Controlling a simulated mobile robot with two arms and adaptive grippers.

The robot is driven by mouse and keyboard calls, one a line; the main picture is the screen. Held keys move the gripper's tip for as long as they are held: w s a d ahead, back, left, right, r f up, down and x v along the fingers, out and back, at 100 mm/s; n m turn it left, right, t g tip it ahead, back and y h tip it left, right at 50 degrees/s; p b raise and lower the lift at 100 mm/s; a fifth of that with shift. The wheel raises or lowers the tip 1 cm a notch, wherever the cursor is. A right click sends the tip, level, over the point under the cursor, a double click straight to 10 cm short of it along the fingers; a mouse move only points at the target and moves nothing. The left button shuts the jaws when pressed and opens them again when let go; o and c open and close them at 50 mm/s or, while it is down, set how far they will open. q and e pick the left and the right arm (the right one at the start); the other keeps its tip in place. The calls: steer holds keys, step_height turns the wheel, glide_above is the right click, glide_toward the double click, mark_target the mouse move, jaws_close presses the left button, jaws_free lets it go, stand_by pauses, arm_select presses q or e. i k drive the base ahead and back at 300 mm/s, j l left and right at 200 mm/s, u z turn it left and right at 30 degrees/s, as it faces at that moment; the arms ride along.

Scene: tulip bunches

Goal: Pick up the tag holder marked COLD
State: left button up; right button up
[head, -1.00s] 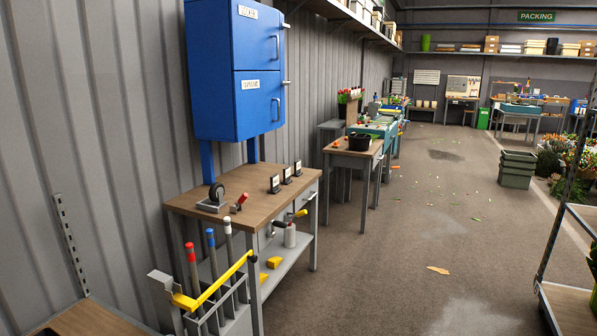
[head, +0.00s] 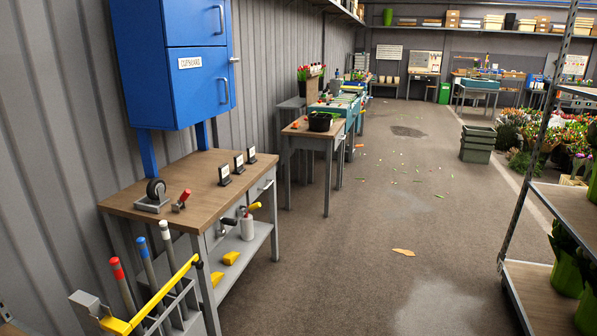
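Three small dark tag holders with white faces stand upright in a row on the wooden top of a workbench (head: 150,197) at the left: a near one (head: 224,174), a middle one (head: 239,163) and a far one (head: 251,154). Their lettering is too small to read, so I cannot tell which is marked COLD. Neither of my grippers is in view.
A black wheel on a grey base (head: 154,196) and a red-handled tool (head: 182,200) share the benchtop. A blue cabinet (head: 178,95) hangs above it. A tool rack (head: 180,310) stands in front. A shelf rack (head: 570,205) is at right. The floor between is mostly clear.

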mark_target(251, 150)
steer(key=i+z, duration=0.4)
steer(key=i, duration=1.65)
steer(key=l, duration=0.1)
